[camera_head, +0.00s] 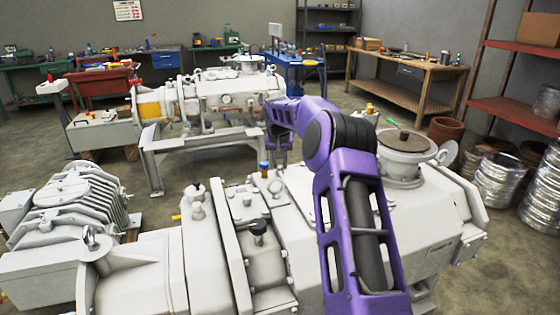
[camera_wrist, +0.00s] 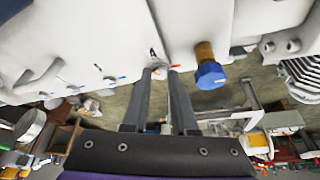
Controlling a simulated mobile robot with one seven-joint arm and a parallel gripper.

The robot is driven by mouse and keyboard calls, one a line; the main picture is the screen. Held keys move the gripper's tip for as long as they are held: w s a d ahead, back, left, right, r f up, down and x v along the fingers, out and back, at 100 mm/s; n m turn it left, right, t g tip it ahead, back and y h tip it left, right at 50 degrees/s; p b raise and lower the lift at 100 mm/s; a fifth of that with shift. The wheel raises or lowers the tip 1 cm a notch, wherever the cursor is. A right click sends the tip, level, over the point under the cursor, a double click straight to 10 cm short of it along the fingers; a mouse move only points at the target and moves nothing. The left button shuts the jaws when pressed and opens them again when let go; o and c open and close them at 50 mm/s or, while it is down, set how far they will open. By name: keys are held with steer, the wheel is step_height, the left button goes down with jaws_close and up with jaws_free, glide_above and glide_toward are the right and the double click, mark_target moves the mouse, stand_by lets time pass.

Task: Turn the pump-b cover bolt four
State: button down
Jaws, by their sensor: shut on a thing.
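My gripper (camera_wrist: 161,72) reaches in from the bottom of the wrist view, its two long grey fingers close together. Their tips touch the light-grey pump casing (camera_wrist: 80,40) near a seam. A small grey bolt head (camera_wrist: 160,71) shows between the tips, mostly hidden by them, and the fingers are shut on it. In the head view my purple arm crosses the near pump (camera_head: 430,225) and hides part of it. My gripper's tips cannot be made out there. No label shows which bolt or pump this is.
A brass fitting with a blue hex cap (camera_wrist: 211,74) sticks out right of the fingers. A second pump (camera_head: 215,100) on a stand is behind. A ribbed motor (camera_head: 75,205) sits at left. A wooden workbench (camera_head: 410,75) and red shelves (camera_head: 515,60) line the right.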

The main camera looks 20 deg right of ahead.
steer(key=n+p, duration=0.2)
steer(key=n+y+p, duration=0.1)
steer(key=shift+s+d+r, duration=0.1)
steer(key=shift+d+r, duration=0.1)
steer(key=shift+r, duration=0.05)
steer(key=n+y+p, duration=0.1)
steer(key=n, duration=0.1)
steer(key=n+y+p, duration=0.1)
steer(key=n+p, duration=0.1)
steer(key=n, duration=0.1)
steer(key=shift+d+f, duration=0.1)
steer(key=shift+d, duration=0.1)
steer(key=n+y+p, duration=0.1)
steer(key=n+p, duration=0.1)
steer(key=n, duration=0.1)
steer(key=shift+d+f, duration=0.1)
steer(key=shift+d+f+n+g+y+p, duration=0.1)
steer(key=shift+n+g+y+p, duration=0.4)
steer(key=shift+n, duration=1.1)
steer(key=c, duration=1)
jaws_free()
steer(key=shift+w, duration=0.2)
